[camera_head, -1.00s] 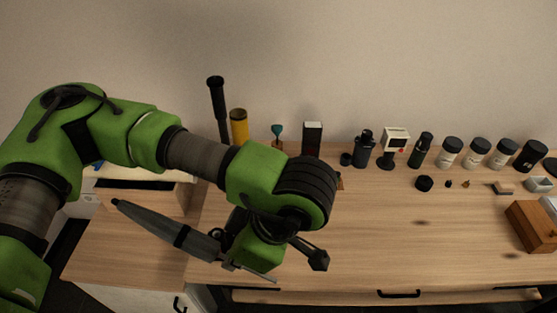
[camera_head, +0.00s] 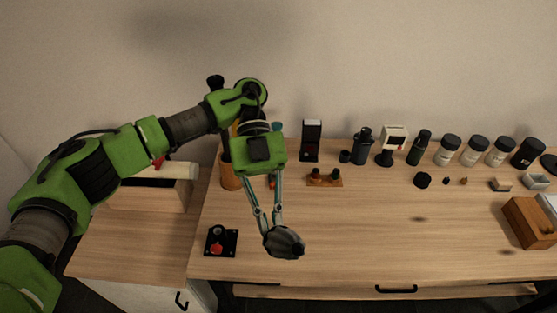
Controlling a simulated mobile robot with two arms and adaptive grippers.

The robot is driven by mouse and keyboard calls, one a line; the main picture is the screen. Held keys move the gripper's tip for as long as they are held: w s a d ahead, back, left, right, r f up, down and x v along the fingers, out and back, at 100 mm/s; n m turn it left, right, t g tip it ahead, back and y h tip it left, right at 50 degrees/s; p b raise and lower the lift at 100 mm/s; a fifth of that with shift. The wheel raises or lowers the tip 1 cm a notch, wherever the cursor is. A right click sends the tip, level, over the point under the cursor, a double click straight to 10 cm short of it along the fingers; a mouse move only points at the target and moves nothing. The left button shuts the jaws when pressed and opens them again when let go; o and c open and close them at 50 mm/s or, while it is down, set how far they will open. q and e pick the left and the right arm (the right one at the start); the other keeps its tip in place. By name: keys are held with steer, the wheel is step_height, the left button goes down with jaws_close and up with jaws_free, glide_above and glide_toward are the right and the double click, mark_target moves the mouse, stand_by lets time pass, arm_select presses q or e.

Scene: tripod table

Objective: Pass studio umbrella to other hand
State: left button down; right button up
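The studio umbrella (camera_head: 285,243) is dark grey and folded. It points roughly along the camera's line of sight, so it looks short, and its rod is hidden. My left gripper (camera_head: 268,226) reaches down from the green wrist with its two thin fingers at the umbrella. The fingers appear closed on it and hold it over the front part of the table (camera_head: 350,245). The exact contact is partly hidden by the umbrella. My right gripper is out of view.
Several bottles and jars, such as a white-labelled jar (camera_head: 474,150), stand along the back. A wooden box (camera_head: 530,222) is at the right. A small black plate with a red part (camera_head: 220,241) lies left of the umbrella. The table's middle is clear.

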arm_select(q)
steer(key=w+r+n+t+h+p, duration=0.3)
steer(key=w+r+n+t+h, duration=0.6)
steer(key=n+h, duration=0.6)
steer(key=w+t, duration=0.1)
steer(key=t, duration=0.1)
steer(key=shift+w+d+t, duration=0.35)
steer(key=shift+t, duration=0.05)
